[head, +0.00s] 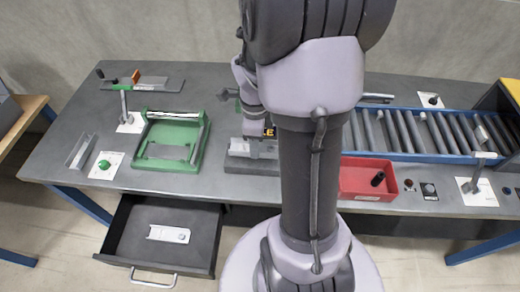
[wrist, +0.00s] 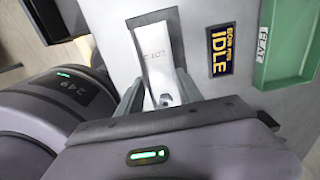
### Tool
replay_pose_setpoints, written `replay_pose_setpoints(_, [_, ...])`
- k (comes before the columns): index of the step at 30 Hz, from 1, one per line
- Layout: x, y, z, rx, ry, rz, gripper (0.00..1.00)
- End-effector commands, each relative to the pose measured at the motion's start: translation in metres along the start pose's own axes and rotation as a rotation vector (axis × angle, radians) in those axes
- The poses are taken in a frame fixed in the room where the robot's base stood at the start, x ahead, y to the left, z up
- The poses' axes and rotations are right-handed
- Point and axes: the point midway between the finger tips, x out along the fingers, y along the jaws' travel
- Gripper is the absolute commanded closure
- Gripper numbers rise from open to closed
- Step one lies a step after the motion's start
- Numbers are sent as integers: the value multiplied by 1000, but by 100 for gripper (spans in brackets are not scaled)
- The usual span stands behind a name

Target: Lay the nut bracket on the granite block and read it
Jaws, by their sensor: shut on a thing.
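My gripper (wrist: 160,88) is shut on a pale metal bracket (wrist: 158,58), with a finger on each side. The bracket points away from me and bears small lettering; a small nut or hole shows near its close end. In the head view my gripper (head: 262,148) is at the dark granite block (head: 250,167), left of my arm, which hides part of both. The bracket is low over the block there; I cannot tell whether it touches it. The display (wrist: 222,48) beside it reads "IDLE".
An open drawer (head: 120,228) holds a pale slotted plate (head: 168,233). A green fixture (head: 140,158) stands left of the block. A red bin (head: 362,192) and a roller conveyor (head: 400,157) lie to the right. A green labelled panel (wrist: 285,40) is right of the display.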

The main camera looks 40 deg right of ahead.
Motion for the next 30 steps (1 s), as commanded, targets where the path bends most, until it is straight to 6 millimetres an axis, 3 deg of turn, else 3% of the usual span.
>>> replay_pose_setpoints(3, [2,-7,-12,3,0,0,100])
replay_pose_setpoints(8, [38,-5,-11,-1,1,3,100])
replay_pose_setpoints(18, [40,-6,-10,-1,0,0,100])
replay_pose_setpoints(19, [40,-6,-10,-1,0,0,55])
replay_pose_setpoints(22, [39,-6,-10,-1,0,0,35])
replay_pose_setpoints(30, [39,-6,-10,-1,0,0,35])
